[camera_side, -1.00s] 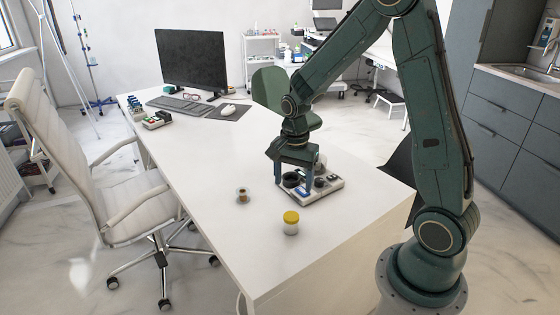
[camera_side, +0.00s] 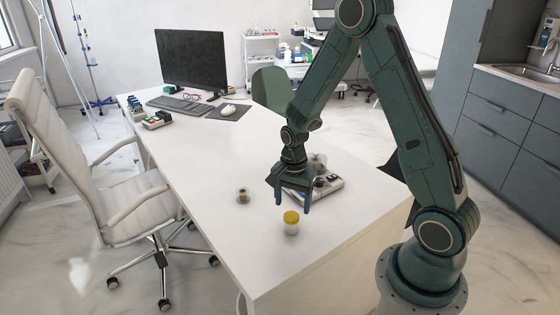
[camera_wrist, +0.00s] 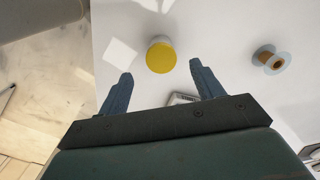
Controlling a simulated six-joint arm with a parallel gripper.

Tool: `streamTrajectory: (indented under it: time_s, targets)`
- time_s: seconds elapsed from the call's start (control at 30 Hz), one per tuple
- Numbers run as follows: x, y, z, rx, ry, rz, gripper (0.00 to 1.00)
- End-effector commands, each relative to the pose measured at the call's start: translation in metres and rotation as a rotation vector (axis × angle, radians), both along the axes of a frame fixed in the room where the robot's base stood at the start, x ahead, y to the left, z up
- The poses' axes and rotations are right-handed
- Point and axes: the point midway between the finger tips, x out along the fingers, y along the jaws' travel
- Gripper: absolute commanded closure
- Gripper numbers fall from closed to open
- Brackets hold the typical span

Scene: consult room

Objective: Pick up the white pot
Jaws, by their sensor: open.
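The white pot (camera_side: 291,228) with a yellow lid stands upright on the white desk (camera_side: 215,165), near its front right part. In the wrist view its yellow lid (camera_wrist: 160,57) shows from above, ahead of and between the two blue fingertips. My gripper (camera_side: 292,201) is open and empty, pointing down above the desk, just behind the pot and apart from it. The two fingers also show in the wrist view (camera_wrist: 160,72).
A small brown item on a clear round base (camera_side: 242,195) stands left of the pot. A tray of instruments (camera_side: 327,185) lies behind my gripper. A monitor (camera_side: 191,60), keyboard (camera_side: 183,104) and mouse (camera_side: 227,109) are at the far end. The desk's middle is clear.

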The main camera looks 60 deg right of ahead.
Motion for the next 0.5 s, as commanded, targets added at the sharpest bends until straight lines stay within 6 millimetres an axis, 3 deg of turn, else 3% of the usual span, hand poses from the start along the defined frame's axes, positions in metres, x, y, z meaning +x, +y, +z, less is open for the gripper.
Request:
streamTrajectory:
  time_s: [0.2,0.5]
  targets:
    - [0.000,0.000,-0.014,0.000,0.000,0.000,0.34]
    - [0.000,0.000,-0.016,0.000,0.001,0.000,0.34]
